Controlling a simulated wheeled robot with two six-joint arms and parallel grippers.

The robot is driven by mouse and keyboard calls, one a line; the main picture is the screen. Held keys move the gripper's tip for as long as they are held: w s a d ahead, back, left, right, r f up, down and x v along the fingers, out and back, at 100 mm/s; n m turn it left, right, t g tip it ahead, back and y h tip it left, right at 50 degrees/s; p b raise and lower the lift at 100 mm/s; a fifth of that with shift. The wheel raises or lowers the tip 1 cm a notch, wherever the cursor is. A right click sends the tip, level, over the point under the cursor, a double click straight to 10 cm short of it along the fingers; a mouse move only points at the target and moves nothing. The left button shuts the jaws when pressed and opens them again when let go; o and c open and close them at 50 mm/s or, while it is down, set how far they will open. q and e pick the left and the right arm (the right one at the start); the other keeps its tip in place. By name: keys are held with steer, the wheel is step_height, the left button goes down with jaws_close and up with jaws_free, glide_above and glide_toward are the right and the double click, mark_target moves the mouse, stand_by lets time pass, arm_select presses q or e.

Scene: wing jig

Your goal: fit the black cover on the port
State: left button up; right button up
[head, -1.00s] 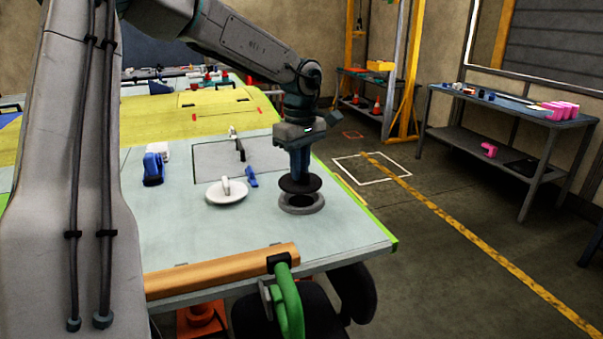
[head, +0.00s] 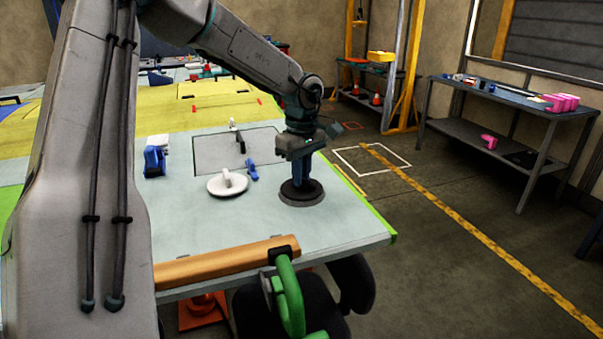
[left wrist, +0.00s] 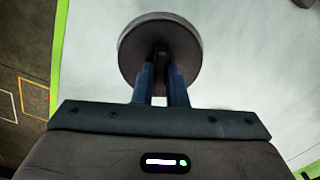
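The black cover (head: 301,188) is a dark round disc. In the head view it lies at the port (head: 303,199), a grey ring on the pale panel, and covers its opening. My left gripper (head: 302,180) points down from above and is shut on the cover's grip. In the left wrist view the two blue fingers (left wrist: 161,80) close on a dark knob at the middle of the cover (left wrist: 158,50), with the grey port rim (left wrist: 160,17) showing around its far edge. Whether the cover is fully seated I cannot tell. My right gripper is not in view.
A white round lid with a handle (head: 228,184), a small blue clip (head: 252,172) and a blue-and-white tool (head: 155,160) lie on the panel to the left. An orange bar (head: 225,263) with a green clamp (head: 288,295) runs along the near edge.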

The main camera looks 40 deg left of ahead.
arm_select(q)
steer(key=o, duration=0.4)
steer(key=shift+o, duration=0.2)
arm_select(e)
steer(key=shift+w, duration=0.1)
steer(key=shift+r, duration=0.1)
